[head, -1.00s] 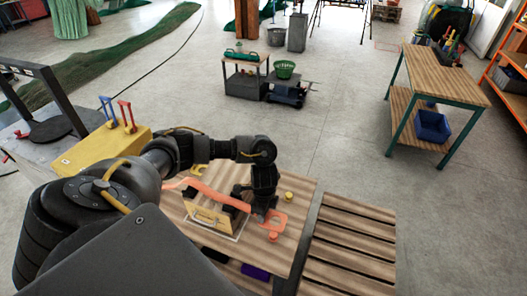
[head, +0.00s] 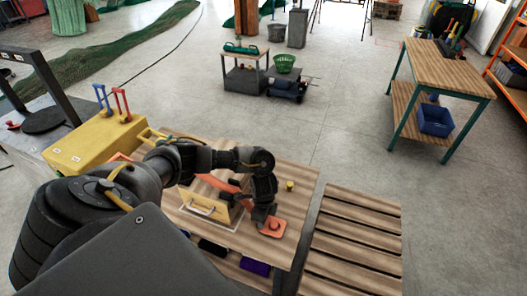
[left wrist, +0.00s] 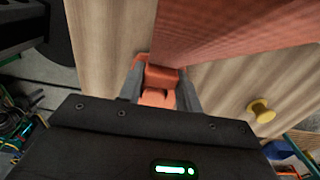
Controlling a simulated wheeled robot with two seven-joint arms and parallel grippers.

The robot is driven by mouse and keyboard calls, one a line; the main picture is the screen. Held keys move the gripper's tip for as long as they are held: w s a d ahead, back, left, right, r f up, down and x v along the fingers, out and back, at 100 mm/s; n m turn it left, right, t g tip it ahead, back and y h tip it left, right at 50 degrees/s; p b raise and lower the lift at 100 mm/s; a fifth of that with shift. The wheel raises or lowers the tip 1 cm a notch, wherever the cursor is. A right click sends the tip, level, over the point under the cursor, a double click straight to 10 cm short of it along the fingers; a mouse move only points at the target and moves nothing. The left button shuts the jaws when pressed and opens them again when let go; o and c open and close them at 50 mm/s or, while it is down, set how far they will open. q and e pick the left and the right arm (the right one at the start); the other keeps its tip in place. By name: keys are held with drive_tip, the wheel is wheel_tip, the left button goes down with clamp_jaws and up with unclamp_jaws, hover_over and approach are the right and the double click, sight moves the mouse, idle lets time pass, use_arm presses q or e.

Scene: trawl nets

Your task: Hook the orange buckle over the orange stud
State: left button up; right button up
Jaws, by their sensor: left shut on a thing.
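The orange buckle (head: 265,233) is at the front right of the wooden board (head: 300,172), at the end of an orange strap (head: 219,183). My left gripper (head: 262,217) is shut on the buckle's strap end. The orange stud (head: 275,226) shows within the buckle's outline; I cannot tell whether the buckle is seated around it or held just above. In the left wrist view the fingers (left wrist: 158,92) grip an orange piece of the buckle (left wrist: 162,76), and the strap (left wrist: 230,25) crosses above. My right gripper is not in view.
A yellow stud (head: 290,185) stands farther back on the board; it also shows in the left wrist view (left wrist: 261,110). A yellow panel with a handle (head: 203,208) sits left of the gripper. A slatted wooden surface (head: 355,240) lies to the right.

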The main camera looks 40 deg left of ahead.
use_arm(q)
drive_tip(key=shift+f, duration=0.25)
drive_tip(key=o, duration=1.1)
drive_tip(key=shift+o, duration=0.2)
drive_tip(key=shift+r, duration=0.1)
wheel_tip(320, 180, up, 11)
drive_tip(key=p, duration=0.2)
drive_tip(key=shift+f, duration=0.2)
